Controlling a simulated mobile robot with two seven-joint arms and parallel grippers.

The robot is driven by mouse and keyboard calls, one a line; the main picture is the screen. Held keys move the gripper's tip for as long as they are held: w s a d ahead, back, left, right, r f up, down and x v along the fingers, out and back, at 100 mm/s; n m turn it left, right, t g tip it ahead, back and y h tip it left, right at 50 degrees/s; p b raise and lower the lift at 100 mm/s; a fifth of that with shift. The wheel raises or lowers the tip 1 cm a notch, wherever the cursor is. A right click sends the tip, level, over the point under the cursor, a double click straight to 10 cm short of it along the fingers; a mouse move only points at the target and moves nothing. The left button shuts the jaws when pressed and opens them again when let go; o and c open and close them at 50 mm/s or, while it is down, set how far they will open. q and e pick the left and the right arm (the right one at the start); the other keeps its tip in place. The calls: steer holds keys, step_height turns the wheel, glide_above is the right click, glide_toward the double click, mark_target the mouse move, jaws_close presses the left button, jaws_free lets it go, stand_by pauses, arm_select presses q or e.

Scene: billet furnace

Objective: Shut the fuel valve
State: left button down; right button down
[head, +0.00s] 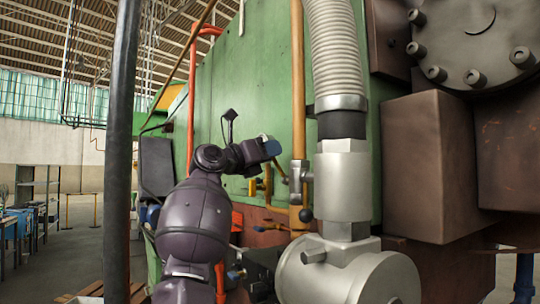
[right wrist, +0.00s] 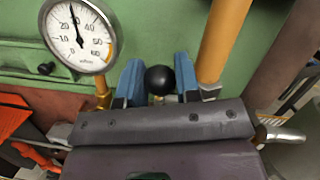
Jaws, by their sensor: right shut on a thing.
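The fuel valve (head: 305,174) is a grey metal fitting on an upright yellow pipe (head: 298,80) in the head view. A thin lever (head: 280,169) slopes from it up and left towards my right gripper (head: 271,147). In the right wrist view, a black ball knob (right wrist: 159,80) sits between the blue fingers of my right gripper (right wrist: 158,83), which is shut on it. The gripper hides the knob in the head view. The yellow pipe stands just right of the fingers in the right wrist view (right wrist: 222,42). My left gripper is not in view.
A pressure gauge (right wrist: 79,36) is left of the fingers. A thick silver pipe (head: 343,185) with a ribbed hose (head: 333,50) stands right of the valve. The green furnace wall (head: 245,70) is behind. A dark post (head: 121,150) stands left of my arm.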

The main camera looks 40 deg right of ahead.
steer(key=shift+r, duration=0.1)
steer(key=c, duration=1.1)
jaws_free()
